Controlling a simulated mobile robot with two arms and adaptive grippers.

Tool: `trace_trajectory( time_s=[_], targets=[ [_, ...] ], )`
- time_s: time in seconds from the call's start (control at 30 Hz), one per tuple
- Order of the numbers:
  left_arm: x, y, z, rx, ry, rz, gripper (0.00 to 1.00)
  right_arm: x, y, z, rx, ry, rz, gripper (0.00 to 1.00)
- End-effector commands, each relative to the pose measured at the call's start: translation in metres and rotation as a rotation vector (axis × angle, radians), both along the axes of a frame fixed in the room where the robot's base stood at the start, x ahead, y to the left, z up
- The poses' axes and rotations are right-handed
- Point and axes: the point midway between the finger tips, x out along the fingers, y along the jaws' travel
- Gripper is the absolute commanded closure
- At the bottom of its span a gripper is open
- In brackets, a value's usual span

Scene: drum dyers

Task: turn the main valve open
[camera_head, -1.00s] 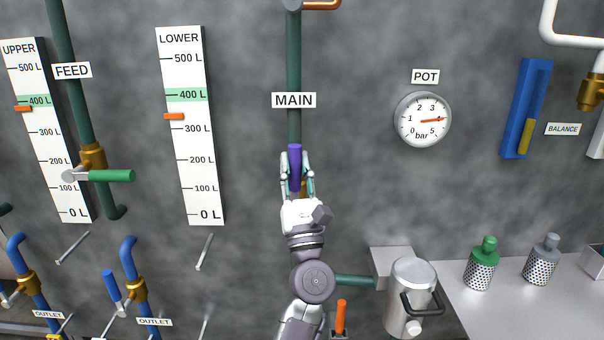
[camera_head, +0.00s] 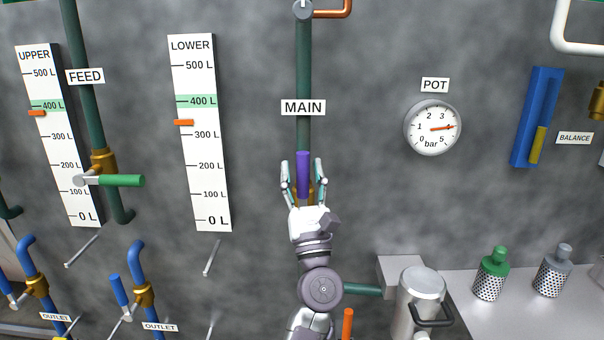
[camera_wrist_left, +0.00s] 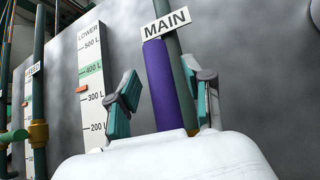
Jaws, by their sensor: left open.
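The main valve's purple handle (camera_head: 303,174) points up along the green pipe (camera_head: 304,90) below the MAIN label (camera_head: 303,107). My left gripper (camera_head: 304,172) is open, with one finger on each side of the handle. In the left wrist view the purple handle (camera_wrist_left: 166,88) stands between the two spread fingers (camera_wrist_left: 164,100), with a gap visible on the left side. The brass valve body is mostly hidden behind my gripper. My right gripper is not in view.
The FEED valve with a green handle (camera_head: 122,180) is at the left, beside the LOWER level scale (camera_head: 201,150). A steel pot (camera_head: 419,295) with a black handle stands at the lower right, near a counter (camera_head: 525,310). The wall around the handle is clear.

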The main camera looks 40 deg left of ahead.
Motion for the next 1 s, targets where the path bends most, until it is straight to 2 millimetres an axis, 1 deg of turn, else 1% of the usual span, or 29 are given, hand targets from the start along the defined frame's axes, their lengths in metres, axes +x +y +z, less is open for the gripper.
trace_trajectory(
  time_s=[0.17,0.5,0.63,0.8,1.0],
  targets=[
    [-0.006,-0.007,-0.011,0.002,0.004,0.0,0.49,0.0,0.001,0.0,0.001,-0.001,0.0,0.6],
    [-0.041,-0.044,-0.061,0.003,0.005,-0.001,0.49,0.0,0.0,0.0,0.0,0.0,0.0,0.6],
    [-0.051,-0.054,-0.075,0.001,0.003,0.0,0.49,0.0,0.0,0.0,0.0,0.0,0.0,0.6],
    [-0.058,-0.06,-0.084,-0.001,0.001,0.0,0.49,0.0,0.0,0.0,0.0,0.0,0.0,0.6],
    [-0.059,-0.061,-0.085,-0.001,0.0,0.001,0.49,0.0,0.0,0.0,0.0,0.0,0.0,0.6]
  ],
)
